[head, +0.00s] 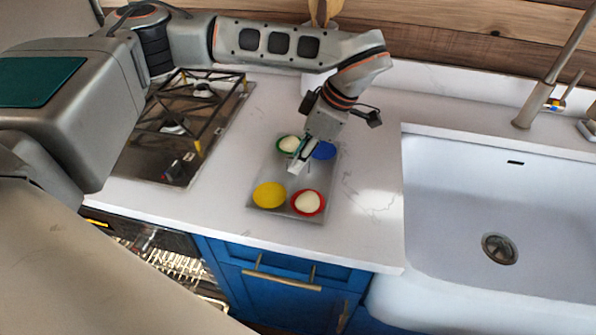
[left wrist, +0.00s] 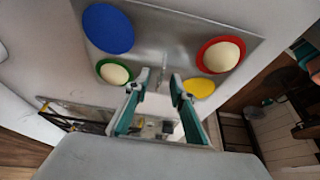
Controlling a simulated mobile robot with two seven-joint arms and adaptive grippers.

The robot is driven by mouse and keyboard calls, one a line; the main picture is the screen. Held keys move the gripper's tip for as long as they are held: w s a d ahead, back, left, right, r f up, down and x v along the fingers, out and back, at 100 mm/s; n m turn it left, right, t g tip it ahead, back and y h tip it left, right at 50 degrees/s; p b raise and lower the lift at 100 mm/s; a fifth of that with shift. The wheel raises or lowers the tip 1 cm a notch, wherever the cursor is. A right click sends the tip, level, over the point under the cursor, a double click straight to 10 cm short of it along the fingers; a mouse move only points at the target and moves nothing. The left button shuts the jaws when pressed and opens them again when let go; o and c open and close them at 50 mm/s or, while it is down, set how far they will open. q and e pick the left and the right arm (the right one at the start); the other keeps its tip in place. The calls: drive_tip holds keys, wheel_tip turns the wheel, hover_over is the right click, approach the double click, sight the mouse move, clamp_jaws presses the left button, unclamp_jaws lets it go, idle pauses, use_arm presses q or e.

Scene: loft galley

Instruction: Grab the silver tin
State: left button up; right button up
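A flat silver metal tray (head: 284,172) lies on the white counter and is the only silver tin-like thing I can make out. It also shows in the left wrist view (left wrist: 160,38). On it are green, blue, yellow and red discs; pale egg-like rounds sit on the green and red ones. My left gripper (head: 298,163) is over the tray's middle. In the left wrist view its fingertips (left wrist: 159,80) are apart, with tray surface visible between them. A pale, mirror-like patch shows lower between the fingers; I cannot tell what it is. My right gripper is out of view.
A gas hob (head: 172,128) with black grates is left of the tray. A white sink (head: 455,190) with a tall tap (head: 548,80) is at the right. Bare counter (head: 368,190) lies between tray and sink. Blue cupboards (head: 290,300) are below the front edge.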

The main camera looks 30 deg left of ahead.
use_arm(q)
drive_tip(key=shift+a+f, duration=0.3)
drive_tip(key=shift+f, duration=0.3)
clamp_jaws()
drive_tip(key=shift+r, duration=0.1)
